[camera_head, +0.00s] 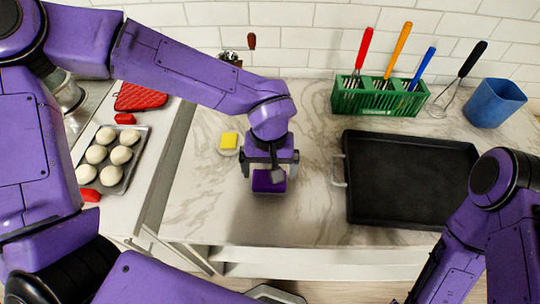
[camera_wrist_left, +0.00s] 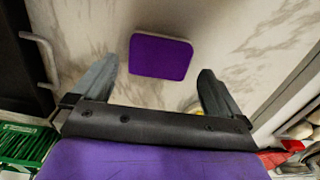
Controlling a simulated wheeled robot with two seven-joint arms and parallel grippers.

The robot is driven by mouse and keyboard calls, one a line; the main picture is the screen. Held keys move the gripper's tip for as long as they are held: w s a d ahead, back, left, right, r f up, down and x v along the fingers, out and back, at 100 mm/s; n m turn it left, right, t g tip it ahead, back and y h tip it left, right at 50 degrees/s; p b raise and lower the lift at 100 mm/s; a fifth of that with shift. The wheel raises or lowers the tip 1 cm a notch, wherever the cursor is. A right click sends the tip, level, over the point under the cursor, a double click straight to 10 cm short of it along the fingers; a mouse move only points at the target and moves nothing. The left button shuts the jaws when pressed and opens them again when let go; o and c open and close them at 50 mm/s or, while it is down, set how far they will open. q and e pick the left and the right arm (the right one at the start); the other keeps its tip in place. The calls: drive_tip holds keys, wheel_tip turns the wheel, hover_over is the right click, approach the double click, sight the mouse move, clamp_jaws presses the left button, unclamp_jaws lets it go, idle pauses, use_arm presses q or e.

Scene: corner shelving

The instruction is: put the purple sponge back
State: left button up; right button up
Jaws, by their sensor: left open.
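The purple sponge (camera_head: 268,183) lies flat on the marble counter, below my left gripper. It has a pale underside edge and shows whole in the left wrist view (camera_wrist_left: 160,56). My left gripper (camera_head: 268,170) is open and points down over the sponge. In the left wrist view the two fingers (camera_wrist_left: 156,75) are spread wide, with the sponge beyond the tips and nothing held. A yellow sponge (camera_head: 229,141) sits on a small pale holder to the left of the gripper. My right arm shows at the right edge, but its gripper is out of view.
A black tray (camera_head: 410,180) with pale handles lies to the right. Behind it stand a green rack (camera_head: 380,97) of coloured-handled utensils, a whisk (camera_head: 455,90) and a blue cup (camera_head: 494,103). A tray of buns (camera_head: 110,158) is left. The counter's front is clear.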

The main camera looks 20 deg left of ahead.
sight(269, 180)
use_arm(q)
wheel_tip(269, 180, up, 7)
